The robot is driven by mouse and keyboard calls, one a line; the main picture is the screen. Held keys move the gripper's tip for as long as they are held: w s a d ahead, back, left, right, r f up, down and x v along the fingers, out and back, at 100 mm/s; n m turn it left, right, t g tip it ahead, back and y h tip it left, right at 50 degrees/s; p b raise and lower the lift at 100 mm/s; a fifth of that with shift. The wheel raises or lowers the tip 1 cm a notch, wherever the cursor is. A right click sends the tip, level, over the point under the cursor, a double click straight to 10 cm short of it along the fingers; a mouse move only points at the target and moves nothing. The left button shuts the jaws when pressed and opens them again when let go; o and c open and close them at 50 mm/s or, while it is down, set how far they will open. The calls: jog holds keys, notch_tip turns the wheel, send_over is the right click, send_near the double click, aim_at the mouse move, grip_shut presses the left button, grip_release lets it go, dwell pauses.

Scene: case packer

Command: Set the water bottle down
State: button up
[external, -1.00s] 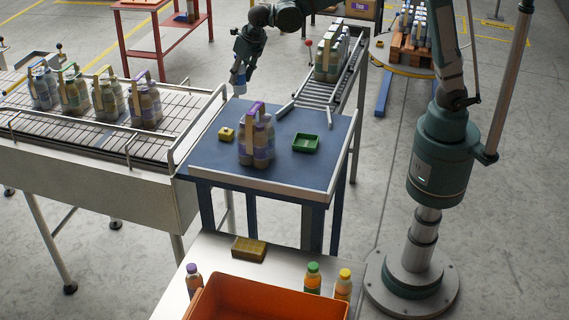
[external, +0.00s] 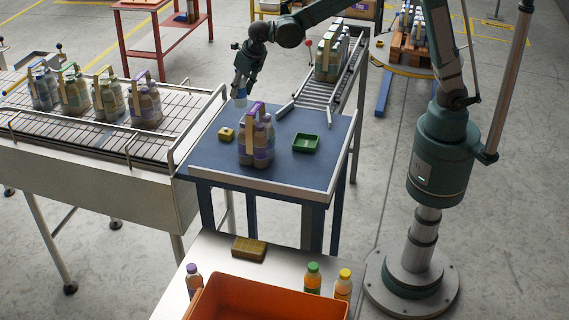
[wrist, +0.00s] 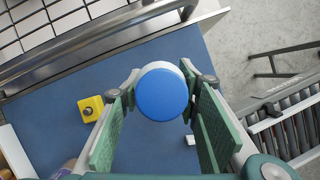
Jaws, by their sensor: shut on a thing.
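The water bottle (external: 239,99) shows in the external view as a small pale bottle under my gripper (external: 241,88). In the wrist view its round blue cap (wrist: 162,93) faces the camera, between the two green-padded fingers of my gripper (wrist: 160,82). My gripper is shut on the bottle and points down. The bottle hangs near the back left edge of the blue-topped table (external: 208,153). The cap hides most of the bottle in the wrist view, and I cannot see its base clearly.
A bottle pack with a purple handle (external: 256,140) stands on the table in front of the bottle. A yellow block (external: 226,134) and a green tray (external: 306,142) are also there. A conveyor with several packs and a metal rail (external: 197,125) borders the left. Bare blue tabletop lies between them.

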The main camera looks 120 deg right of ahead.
aim_at(241, 99)
jog(key=shift+f, duration=0.3)
jog(key=shift+f, duration=2.1)
jog(key=shift+f, duration=0.1)
jog(key=o, duration=1.1)
jog(key=shift+c, duration=0.2)
jog(key=shift+v, duration=6.15)
jog(key=shift+w, duration=0.1)
